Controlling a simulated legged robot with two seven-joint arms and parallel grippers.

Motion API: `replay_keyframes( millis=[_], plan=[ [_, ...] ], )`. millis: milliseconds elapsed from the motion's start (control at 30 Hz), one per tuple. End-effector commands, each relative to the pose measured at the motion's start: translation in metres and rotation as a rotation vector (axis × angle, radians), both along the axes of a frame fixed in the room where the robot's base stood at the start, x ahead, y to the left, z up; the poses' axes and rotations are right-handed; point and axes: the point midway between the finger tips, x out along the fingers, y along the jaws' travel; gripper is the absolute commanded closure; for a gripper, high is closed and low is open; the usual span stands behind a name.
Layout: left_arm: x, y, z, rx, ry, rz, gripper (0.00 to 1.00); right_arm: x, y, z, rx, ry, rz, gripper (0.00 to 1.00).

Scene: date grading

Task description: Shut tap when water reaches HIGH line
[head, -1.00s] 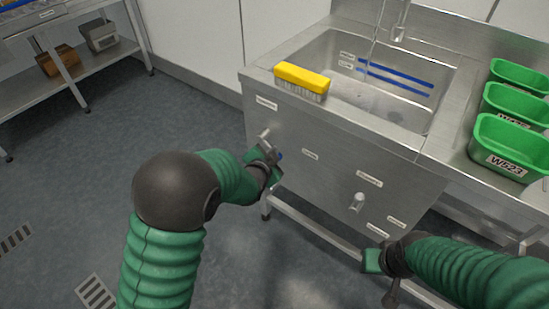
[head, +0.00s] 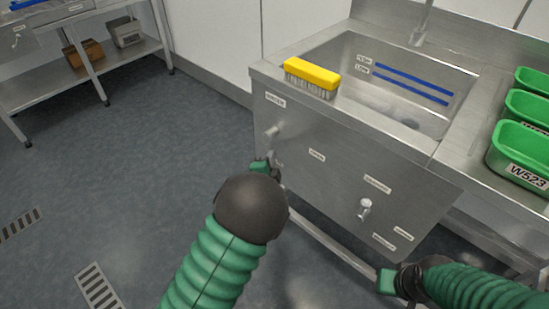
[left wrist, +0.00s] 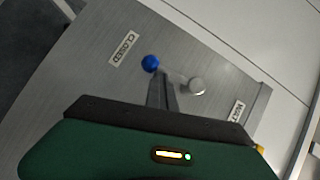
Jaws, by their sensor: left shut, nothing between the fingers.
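The steel sink (head: 405,121) has two blue level lines (head: 412,85), tagged HIGH and LOW, on its back wall. I cannot tell where the water surface stands. No stream shows under the spout (head: 418,38). The tap lever's hub (head: 274,131) is on the front panel under the WATER label. In the left wrist view its blue knob (left wrist: 150,63) points toward the CLOSED label (left wrist: 125,49). My left gripper (head: 270,164) is shut and empty beside the lever; its fingertips (left wrist: 161,85) overlap the lever in the wrist view. My right gripper (head: 388,281) hangs low at the right.
A yellow brush (head: 312,75) lies on the sink's front left rim. Green crates (head: 520,155) stand on the counter at right. A second handle (head: 365,208) is lower on the panel. A steel rack (head: 75,60) is at back left; the floor between is clear.

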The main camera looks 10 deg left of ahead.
Motion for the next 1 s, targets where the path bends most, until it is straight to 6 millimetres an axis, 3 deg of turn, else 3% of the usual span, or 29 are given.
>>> replay_keyframes(
  millis=[333,1000],
  plan=[
    [0.0012,0.0024,-0.0085,0.096,-0.040,-0.004,1.00,0.0000,-0.0001,-0.0043,0.000,0.000,0.000,0.68],
    [0.0044,0.0036,-0.0090,0.104,-0.043,-0.003,1.00,0.0000,-0.0001,-0.0036,0.000,0.000,0.000,0.68]
  ],
)
